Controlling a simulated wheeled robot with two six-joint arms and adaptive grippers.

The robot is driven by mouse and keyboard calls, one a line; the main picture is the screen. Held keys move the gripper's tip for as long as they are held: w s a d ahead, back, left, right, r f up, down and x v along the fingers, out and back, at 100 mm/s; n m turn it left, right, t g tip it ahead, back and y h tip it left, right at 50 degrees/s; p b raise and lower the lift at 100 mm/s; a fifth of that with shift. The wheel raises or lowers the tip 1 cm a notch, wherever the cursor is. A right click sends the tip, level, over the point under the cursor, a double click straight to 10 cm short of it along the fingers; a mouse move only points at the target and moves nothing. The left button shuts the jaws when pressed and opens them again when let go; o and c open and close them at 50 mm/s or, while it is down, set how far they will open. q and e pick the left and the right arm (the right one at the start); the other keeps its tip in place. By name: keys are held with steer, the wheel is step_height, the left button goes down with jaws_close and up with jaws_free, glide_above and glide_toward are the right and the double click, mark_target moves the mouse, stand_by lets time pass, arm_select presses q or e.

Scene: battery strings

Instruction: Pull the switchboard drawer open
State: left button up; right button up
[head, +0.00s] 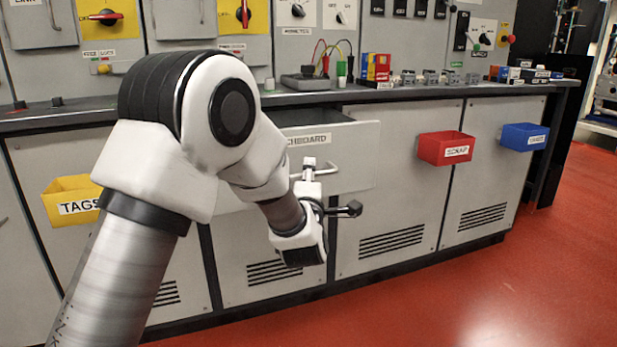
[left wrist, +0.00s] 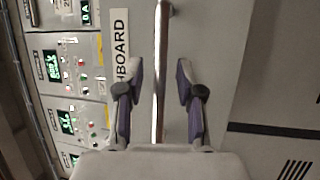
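The switchboard drawer (head: 352,150) stands partly out from the grey cabinet front, with a dark gap showing above its front panel. Its label, ending in "HBOARD", is partly hidden by my left arm in the head view. The metal bar handle (head: 325,171) is on the drawer front; in the left wrist view the handle (left wrist: 161,90) runs upright through the picture. My left gripper (head: 325,188) is at the handle. In the left wrist view its fingers (left wrist: 158,72) are apart on either side of the bar, with gaps visible. My right gripper is out of view.
A yellow TAGS bin (head: 72,200), a red SCRAP bin (head: 446,147) and a blue bin (head: 524,136) stick out from the cabinet fronts. A dark worktop (head: 440,91) with small devices runs above. The red floor (head: 480,290) at the right is clear.

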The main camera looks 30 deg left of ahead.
arm_select(q)
steer(key=v, duration=1.2)
steer(key=shift+f, duration=0.15)
